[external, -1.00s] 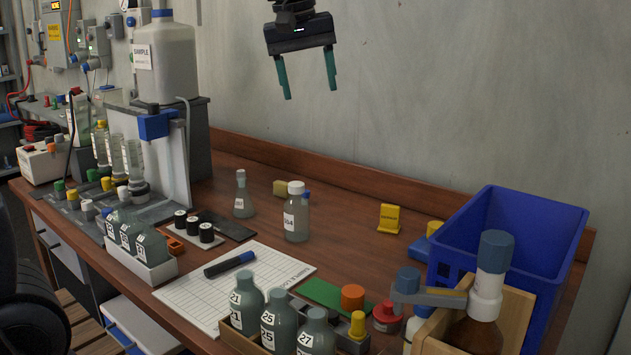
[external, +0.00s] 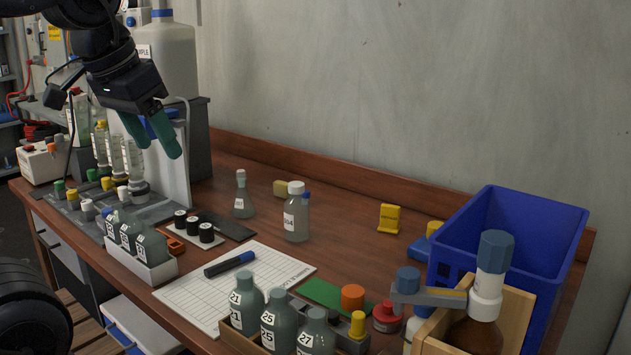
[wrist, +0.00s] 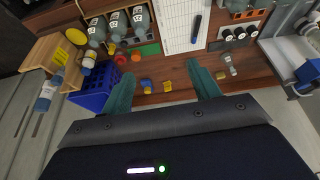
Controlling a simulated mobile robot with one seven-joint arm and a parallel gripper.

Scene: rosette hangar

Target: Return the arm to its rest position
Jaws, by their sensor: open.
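My gripper (external: 153,143) is at the upper left of the external view, in front of the large sample jug (external: 172,60) and the white stand. Its two green fingers are apart with nothing between them, and it hangs above the bench, touching nothing that I can see. In the wrist view my gripper (wrist: 163,92) shows its spread fingers from behind, with the bench beyond them. The arm comes in from the top left corner of the external view.
The bench (external: 345,225) holds a blue crate (external: 450,245) at right, numbered bottles (external: 247,300) in front, a white bottle rack (external: 150,272) at left and a paper sheet (external: 200,300) with a marker. A flask (external: 242,203) and bottle (external: 296,220) stand mid-bench. Air above the bench's right is free.

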